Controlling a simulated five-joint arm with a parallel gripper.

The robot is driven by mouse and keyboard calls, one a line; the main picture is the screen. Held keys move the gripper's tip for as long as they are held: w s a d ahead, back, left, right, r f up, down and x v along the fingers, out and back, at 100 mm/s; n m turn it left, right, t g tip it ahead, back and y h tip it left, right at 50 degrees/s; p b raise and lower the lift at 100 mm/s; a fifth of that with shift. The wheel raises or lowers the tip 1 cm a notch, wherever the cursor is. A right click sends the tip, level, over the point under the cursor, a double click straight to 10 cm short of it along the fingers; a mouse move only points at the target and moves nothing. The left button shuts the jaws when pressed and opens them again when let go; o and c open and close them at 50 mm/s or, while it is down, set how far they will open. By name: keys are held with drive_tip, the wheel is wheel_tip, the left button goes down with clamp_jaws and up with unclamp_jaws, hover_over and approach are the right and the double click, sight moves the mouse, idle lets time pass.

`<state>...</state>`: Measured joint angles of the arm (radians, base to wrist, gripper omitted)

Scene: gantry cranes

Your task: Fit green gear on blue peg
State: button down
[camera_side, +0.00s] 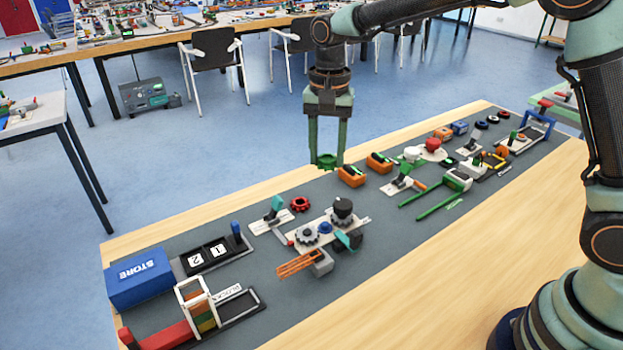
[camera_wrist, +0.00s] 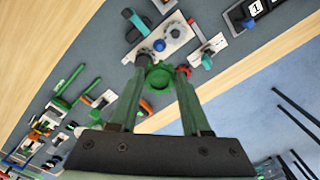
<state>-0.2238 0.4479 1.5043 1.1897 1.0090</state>
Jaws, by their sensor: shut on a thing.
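My gripper (camera_side: 327,158) is shut on the green gear (camera_side: 326,161), held in the air above the far edge of the grey mat. In the wrist view, the green gear (camera_wrist: 160,77) sits between the fingertips. A blue peg-like piece (camera_side: 325,228) stands on the pale gear board (camera_side: 309,225), between a grey gear (camera_side: 307,235) and a black knobbed gear (camera_side: 343,209). The held gear is apart from this board.
A red gear (camera_side: 300,204) lies on the mat behind the board. Orange boxes (camera_side: 351,176) stand right of my gripper. A blue STORE box (camera_side: 139,278) and another blue upright piece (camera_side: 236,229) are at the left. Bare wood (camera_side: 440,235) runs along the front.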

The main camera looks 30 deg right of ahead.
sight(325, 225)
wheel_tip(325, 225, down, 17)
drive_tip(key=shift+r, duration=0.1)
idle(0.3)
drive_tip(key=c, duration=0.6)
unclamp_jaws()
drive_tip(key=shift+c, duration=0.2)
drive_tip(key=s+d+r+n+t, duration=0.1)
drive_tip(key=s+d+r+n, duration=0.15)
drive_tip(key=r, duration=0.75)
drive_tip(key=s+d+r+n+t, duration=0.1)
drive_tip(key=s+d+r, duration=0.2)
drive_tip(key=r, duration=0.8)
drive_tip(key=s+d+r+n+t, duration=0.1)
drive_tip(key=s+d+n, duration=0.1)
drive_tip(key=s, duration=0.3)
drive_tip(key=s+d+r+n+t, duration=0.1)
drive_tip(key=s+d+n+t, duration=0.1)
drive_tip(key=s, duration=0.4)
drive_tip(key=shift+d+r+n+t, duration=0.3)
drive_tip(key=shift+d+n, duration=0.1)
drive_tip(key=shift+n, duration=0.35)
